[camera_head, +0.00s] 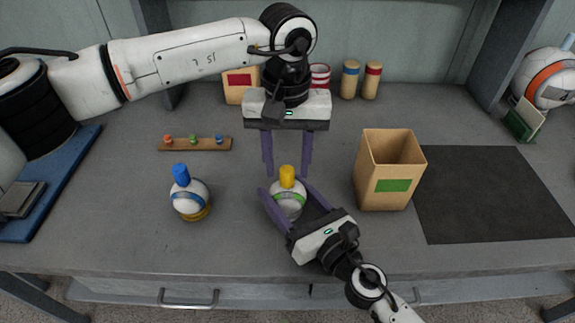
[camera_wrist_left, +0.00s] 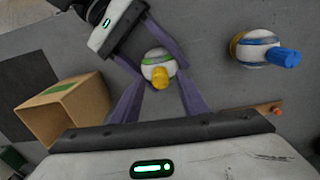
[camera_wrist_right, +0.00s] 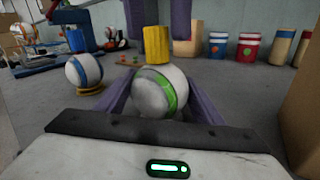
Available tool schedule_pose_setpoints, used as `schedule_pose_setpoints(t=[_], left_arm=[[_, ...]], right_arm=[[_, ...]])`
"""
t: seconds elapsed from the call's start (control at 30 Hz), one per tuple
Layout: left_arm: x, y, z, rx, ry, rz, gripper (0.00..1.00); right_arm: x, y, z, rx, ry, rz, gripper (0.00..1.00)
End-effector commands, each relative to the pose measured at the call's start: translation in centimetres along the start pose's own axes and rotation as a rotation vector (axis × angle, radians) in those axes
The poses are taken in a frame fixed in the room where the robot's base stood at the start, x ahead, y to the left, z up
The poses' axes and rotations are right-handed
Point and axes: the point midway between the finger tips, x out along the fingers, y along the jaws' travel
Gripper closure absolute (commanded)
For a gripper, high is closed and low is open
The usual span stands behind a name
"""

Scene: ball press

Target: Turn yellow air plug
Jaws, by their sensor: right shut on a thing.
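The yellow air plug (camera_head: 287,175) stands upright on top of a white ball with a green stripe (camera_head: 289,200). My right gripper (camera_head: 287,203) is shut on this ball from the front right, one finger on each side. My left gripper (camera_head: 287,170) points down just above and behind the plug, its fingers spread and empty. In the left wrist view the plug (camera_wrist_left: 160,76) lies between the open fingertips, not touched. In the right wrist view the plug (camera_wrist_right: 157,45) rises from the ball (camera_wrist_right: 160,92), with the left fingers hanging behind it.
A blue-striped ball with a blue plug (camera_head: 190,195) sits on a yellow ring at left. A cardboard box (camera_head: 378,185) stands close at right, beside a dark mat (camera_head: 485,195). A wooden strip with small coloured plugs (camera_head: 190,145) lies behind. Several cans line the back wall.

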Motion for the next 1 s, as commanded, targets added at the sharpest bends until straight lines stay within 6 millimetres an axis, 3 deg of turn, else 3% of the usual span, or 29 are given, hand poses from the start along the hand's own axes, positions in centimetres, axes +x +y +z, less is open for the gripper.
schedule_pose_setpoints(t=[0.3,0.5,1.0], left_arm=[[-6.9,0.1,-0.1,0.000,0.006,0.003,0.60],[-9.8,0.1,0.0,0.001,0.004,0.002,0.60],[-10.7,0.1,0.1,0.002,0.003,0.002,0.60]], right_arm=[[0.0,0.0,-0.1,0.000,0.001,-0.001,0.61],[0.0,0.0,0.0,0.000,0.000,0.000,0.61],[0.1,0.0,0.2,0.000,-0.003,0.000,0.61]])
